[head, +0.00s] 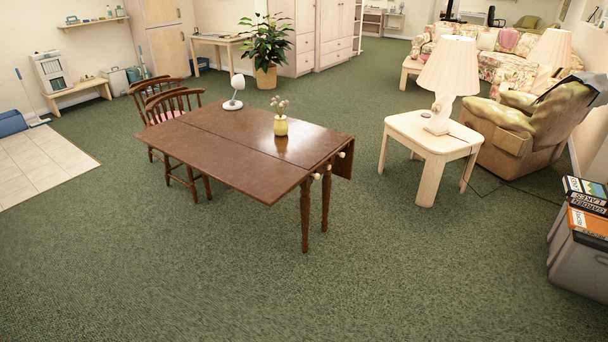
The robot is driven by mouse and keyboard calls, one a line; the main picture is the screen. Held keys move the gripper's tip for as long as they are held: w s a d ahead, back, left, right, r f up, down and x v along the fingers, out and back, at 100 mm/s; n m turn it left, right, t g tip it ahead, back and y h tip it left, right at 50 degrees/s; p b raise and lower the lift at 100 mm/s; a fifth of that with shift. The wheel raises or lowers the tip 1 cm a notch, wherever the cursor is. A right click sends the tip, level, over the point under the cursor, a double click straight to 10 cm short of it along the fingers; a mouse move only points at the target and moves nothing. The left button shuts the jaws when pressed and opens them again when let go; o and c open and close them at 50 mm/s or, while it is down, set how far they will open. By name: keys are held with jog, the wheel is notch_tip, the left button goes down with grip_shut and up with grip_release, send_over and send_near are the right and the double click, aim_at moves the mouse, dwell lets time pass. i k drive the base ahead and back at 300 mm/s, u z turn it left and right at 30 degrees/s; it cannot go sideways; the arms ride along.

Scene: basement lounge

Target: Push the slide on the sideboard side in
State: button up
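A brown drop-leaf table (225,150) stands in the middle of the head view. One leaf hangs down at its right side (345,163). Small pale knobs, seemingly the ends of slides (315,176), show under the top at the near right end. I cannot tell how far any slide sticks out. No piece is clearly a sideboard, so I cannot tell which slide is on that side. My gripper is not in view.
A white mirror-like object (233,92) and a yellow flower pot (281,126) stand on the table. Two chairs (178,105) are at its far left. A lamp table (433,140) and armchair (540,130) stand right. A grey bin (578,255) is near right. The front carpet is clear.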

aim_at(317, 176)
jog(key=u, duration=0.15)
jog(key=i, duration=0.85)
jog(key=u, duration=0.35)
jog(key=k, duration=0.6)
jog(key=i, duration=0.55)
jog(key=u, duration=0.6)
jog(key=i, duration=0.6)
jog(key=u, duration=0.4)
